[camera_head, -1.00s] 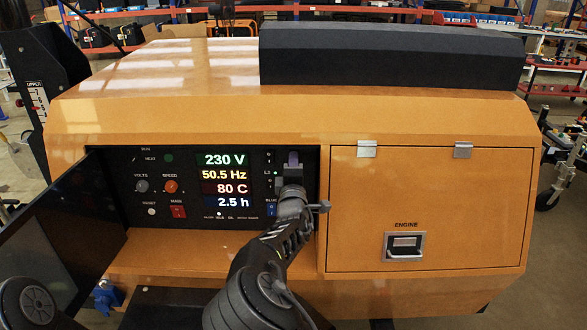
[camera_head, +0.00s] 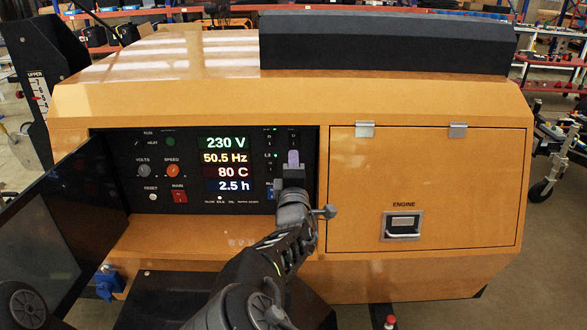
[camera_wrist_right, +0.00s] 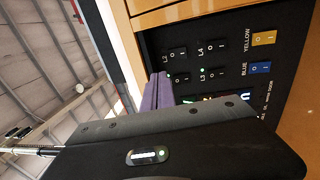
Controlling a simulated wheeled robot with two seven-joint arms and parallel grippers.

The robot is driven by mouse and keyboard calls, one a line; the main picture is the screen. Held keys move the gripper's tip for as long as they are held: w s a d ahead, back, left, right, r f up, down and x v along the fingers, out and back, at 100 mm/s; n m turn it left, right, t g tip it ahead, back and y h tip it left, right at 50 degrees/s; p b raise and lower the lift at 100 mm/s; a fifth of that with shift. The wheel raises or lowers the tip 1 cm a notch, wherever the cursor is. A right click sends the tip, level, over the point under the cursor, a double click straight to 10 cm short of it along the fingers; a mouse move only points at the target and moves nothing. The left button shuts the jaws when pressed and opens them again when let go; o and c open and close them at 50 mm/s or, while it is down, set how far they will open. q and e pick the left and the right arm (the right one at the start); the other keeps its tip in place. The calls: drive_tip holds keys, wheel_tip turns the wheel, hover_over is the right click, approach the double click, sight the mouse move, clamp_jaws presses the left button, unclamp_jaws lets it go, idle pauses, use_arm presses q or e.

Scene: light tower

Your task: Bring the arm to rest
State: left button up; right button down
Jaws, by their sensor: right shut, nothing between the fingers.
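My right gripper (camera_head: 293,158) is in front of the right end of the black control panel (camera_head: 130,165), its purple fingers shut together with nothing between them. In the right wrist view the fingers (camera_wrist_right: 157,92) point at the panel near the column of small switches; I cannot tell the exact gap. A green light (camera_wrist_right: 203,70) is lit by the L3 switch. The blue switch (camera_wrist_right: 258,68) and yellow switch (camera_wrist_right: 264,38) show in the wrist view. My right arm hides part of the panel's lower right. My left gripper is not in view.
The panel sits in an orange generator housing (camera_head: 420,290), its dark door (camera_head: 50,230) swung open to the left. A closed engine door with a handle (camera_head: 402,228) is on the right. The display (camera_head: 225,165) reads 230 V, 50.5 Hz, 80 C, 2.5 h. A mast (camera_head: 40,60) stands at left.

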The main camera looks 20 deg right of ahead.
drive_tip(key=shift+v, duration=0.75)
drive_tip(key=shift+d+r, duration=0.1)
drive_tip(key=shift+r, duration=0.05)
drive_tip(key=s+d+f+m+g, duration=0.1)
drive_tip(key=s+d+f+g, duration=0.1)
drive_tip(key=f, duration=0.6)
drive_tip(key=s+d+f+m+g, duration=0.2)
drive_tip(key=d+f, duration=0.1)
drive_tip(key=f, duration=0.5)
drive_tip(key=s+d+f+m+g, duration=0.1)
drive_tip(key=s+d+f+g, duration=0.1)
drive_tip(key=f, duration=0.7)
drive_tip(key=s+f+m+g+y, duration=0.1)
drive_tip(key=s+f+m+g, duration=0.35)
drive_tip(key=s+f, duration=0.95)
drive_tip(key=s+a+f+m+g+y, duration=0.3)
drive_tip(key=s+a+f+g, duration=0.15)
drive_tip(key=s+f, duration=0.45)
drive_tip(key=s+a+m+g+y, duration=0.3)
drive_tip(key=s+a+m+y, duration=0.1)
drive_tip(key=s+a, duration=0.9)
drive_tip(key=shift+a+r+m+y, duration=0.3)
drive_tip(key=shift+a+m+y, duration=0.1)
drive_tip(key=shift+a+m, duration=0.35)
drive_tip(key=shift+s+d, duration=0.1)
drive_tip(key=shift+s, duration=0.05)
